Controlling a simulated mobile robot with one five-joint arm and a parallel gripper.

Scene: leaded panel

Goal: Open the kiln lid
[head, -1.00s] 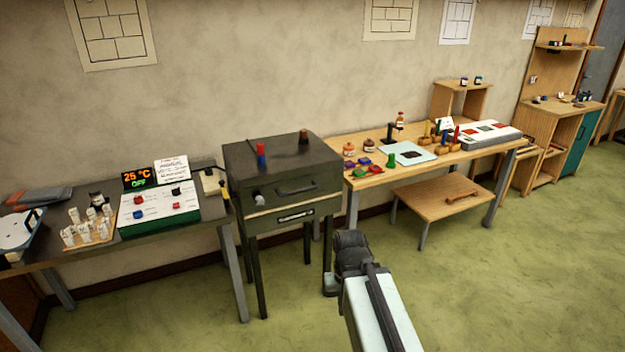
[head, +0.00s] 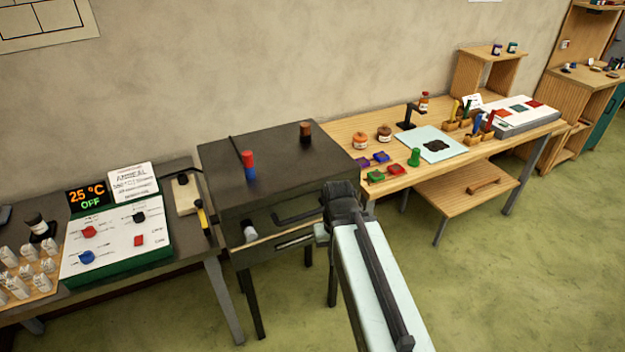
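The kiln (head: 262,245) is a dark box on legs in the middle of the head view. Its dark flat lid (head: 275,170) lies shut on top. A dark bar handle (head: 296,217) runs across the front, its right end close to or behind my arm.
A red and blue cylinder (head: 248,165), a brown cylinder (head: 306,132) and a thin rod stand or lie on the lid. A control box (head: 117,241) reading 25 °C OFF is on the left table. A wooden workbench (head: 345,130) with jars and glass pieces adjoins on the right. Green floor is open in front.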

